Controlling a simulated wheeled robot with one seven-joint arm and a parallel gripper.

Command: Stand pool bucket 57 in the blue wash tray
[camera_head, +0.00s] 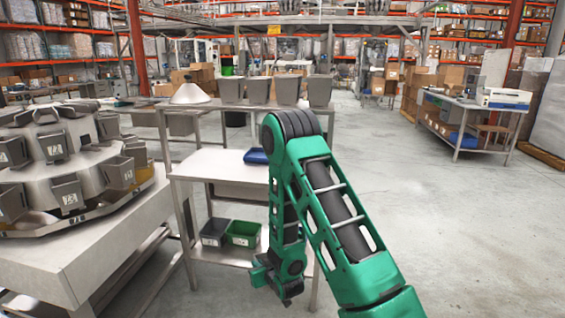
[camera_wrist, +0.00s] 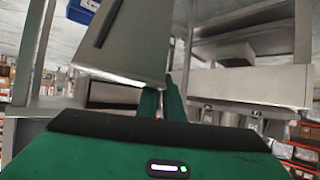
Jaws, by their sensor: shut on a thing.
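A grey tapered metal bucket (camera_wrist: 137,42) fills the upper middle of the wrist view, tilted in the picture. My gripper (camera_wrist: 162,97) is shut on its edge with green fingers. No number is readable on it. In the head view my wrist hangs low in front of the steel table, and I cannot make out the held bucket there. The blue wash tray (camera_head: 257,156) lies on the steel table top, partly hidden by my arm. A blue thing (camera_wrist: 84,9) at the top left of the wrist view may be the same tray.
A carousel weigher (camera_head: 60,145) with several buckets stands at left. Grey buckets (camera_head: 288,90) line the back bench. A dark bin (camera_head: 214,232) and a green bin (camera_head: 243,233) sit on the table's lower shelf. The steel table top (camera_head: 212,162) is clear left of the tray. Open floor lies right.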

